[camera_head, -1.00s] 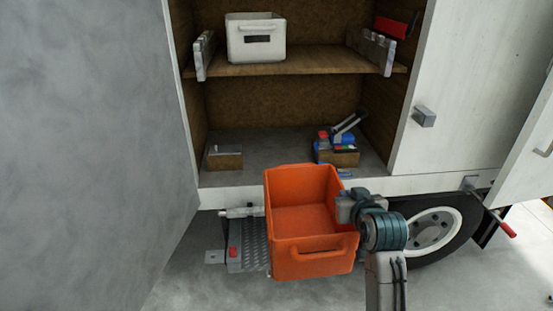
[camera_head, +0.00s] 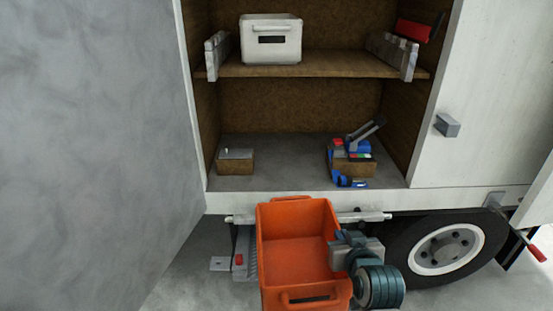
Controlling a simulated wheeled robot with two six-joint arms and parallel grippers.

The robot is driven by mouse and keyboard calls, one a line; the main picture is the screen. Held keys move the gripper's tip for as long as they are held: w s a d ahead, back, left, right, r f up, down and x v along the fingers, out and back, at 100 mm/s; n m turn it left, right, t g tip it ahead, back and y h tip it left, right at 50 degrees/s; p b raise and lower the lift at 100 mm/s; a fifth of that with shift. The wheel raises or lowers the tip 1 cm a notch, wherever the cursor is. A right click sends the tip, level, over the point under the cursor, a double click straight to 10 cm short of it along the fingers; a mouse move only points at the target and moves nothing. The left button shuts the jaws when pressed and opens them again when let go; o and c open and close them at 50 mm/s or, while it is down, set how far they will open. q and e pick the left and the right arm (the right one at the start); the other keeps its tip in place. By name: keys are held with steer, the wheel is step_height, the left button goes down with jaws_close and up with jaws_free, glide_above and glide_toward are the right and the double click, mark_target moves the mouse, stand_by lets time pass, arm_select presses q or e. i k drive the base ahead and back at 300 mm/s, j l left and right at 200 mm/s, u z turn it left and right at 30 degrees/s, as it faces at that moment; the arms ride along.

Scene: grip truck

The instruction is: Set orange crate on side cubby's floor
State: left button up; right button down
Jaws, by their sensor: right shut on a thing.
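The orange crate (camera_head: 296,243) is empty and held up in front of the truck, just below and outside the side cubby's opening. My right gripper (camera_head: 345,250) is shut on the crate's right wall; the fingertips are partly hidden against it. The side cubby's floor (camera_head: 290,176) is a grey surface at the bottom of the open compartment, above and beyond the crate in the picture. Its middle is bare. My left gripper is not in view.
On the cubby floor, a small brown box (camera_head: 236,163) stands at left and a brown box with blue tools (camera_head: 353,165) at right. A shelf (camera_head: 320,66) above carries a white crate (camera_head: 271,40). A grey door (camera_head: 90,130) fills the left; a wheel (camera_head: 444,248) is lower right.

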mark_target(289, 158)
steer(key=i+l+u, duration=0.15)
steer(key=l+u, duration=0.2)
steer(key=i+l+u, duration=0.1)
steer(key=l+u, duration=0.3)
